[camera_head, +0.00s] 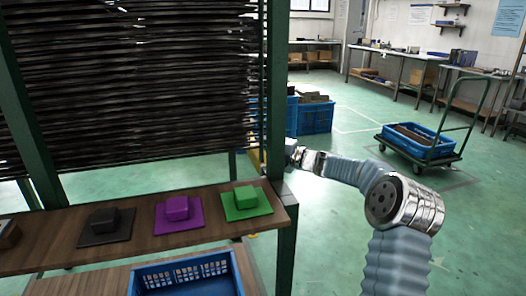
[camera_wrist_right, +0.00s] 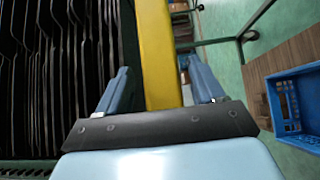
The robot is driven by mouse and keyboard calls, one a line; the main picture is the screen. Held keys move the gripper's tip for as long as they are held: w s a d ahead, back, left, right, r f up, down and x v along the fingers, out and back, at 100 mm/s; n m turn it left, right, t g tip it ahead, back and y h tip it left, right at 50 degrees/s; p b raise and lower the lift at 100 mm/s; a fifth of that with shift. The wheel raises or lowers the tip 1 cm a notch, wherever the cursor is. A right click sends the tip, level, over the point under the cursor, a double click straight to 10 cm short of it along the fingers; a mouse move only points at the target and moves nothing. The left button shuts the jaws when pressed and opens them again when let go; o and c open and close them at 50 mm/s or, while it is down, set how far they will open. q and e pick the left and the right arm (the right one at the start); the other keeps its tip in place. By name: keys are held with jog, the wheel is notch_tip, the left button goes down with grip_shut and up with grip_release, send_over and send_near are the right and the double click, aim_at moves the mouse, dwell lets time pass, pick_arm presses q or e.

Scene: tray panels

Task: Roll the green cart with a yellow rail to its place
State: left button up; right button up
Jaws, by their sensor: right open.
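A yellow rail (camera_wrist_right: 157,50) runs between the two fingers of my right gripper (camera_wrist_right: 160,88) in the wrist view. The fingers are open, one on each side of it; I cannot tell whether they touch it. In the head view, only a small piece of yellow (camera_head: 255,159) shows behind a green post, and my right gripper's fingers are mostly hidden there. A tall green-framed structure (camera_head: 276,80) with many dark stacked panels (camera_head: 140,90) fills the left; which posts belong to the cart is unclear. My left gripper is out of view.
A wooden shelf (camera_head: 60,248) carries black, purple and green blocks on plates, with a blue crate (camera_head: 185,277) below. Blue crates (camera_head: 315,118) stand behind. A green platform trolley (camera_head: 440,158) with a blue crate stands at right. Open green floor (camera_head: 345,235) lies between.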

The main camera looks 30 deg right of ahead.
jog(key=shift+a, duration=0.2)
jog(key=b+v, duration=0.2)
jog(key=v, duration=1.1)
jog(key=shift+s+d, duration=0.25)
jog(key=shift+f, duration=0.1)
